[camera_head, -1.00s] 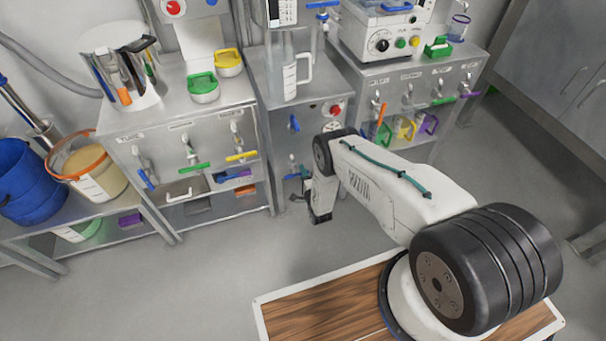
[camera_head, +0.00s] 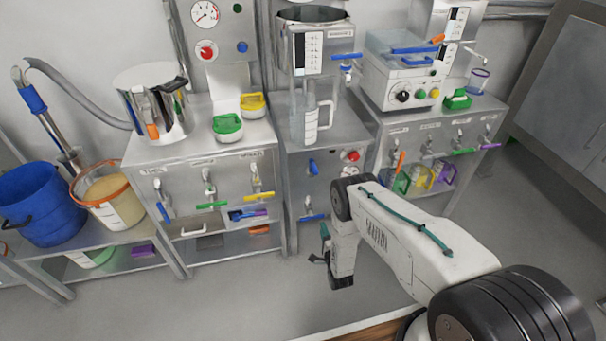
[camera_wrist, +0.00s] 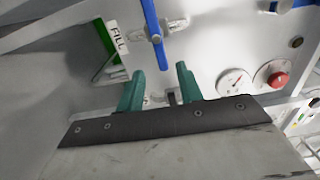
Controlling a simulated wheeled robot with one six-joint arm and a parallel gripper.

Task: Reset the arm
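My white arm (camera_head: 395,235) reaches out in front of the middle steel cabinet, with its forearm bent downward. My gripper (camera_head: 322,245) hangs in front of that cabinet, above the floor, small in the head view. In the wrist view, the two teal fingers of my gripper (camera_wrist: 160,80) stand apart with nothing between them. Beyond them is a steel panel with a blue valve handle (camera_wrist: 153,18) and a label reading FILL (camera_wrist: 118,36). The fingers appear apart from the handle.
A pressure gauge (camera_wrist: 234,82) and a red button (camera_wrist: 278,79) are right of the fingers. The left cabinet (camera_head: 195,160) and right cabinet (camera_head: 415,130) carry several coloured valves. A blue bucket (camera_head: 40,205) stands on the low left bench. Grey floor (camera_head: 530,240) is clear at right.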

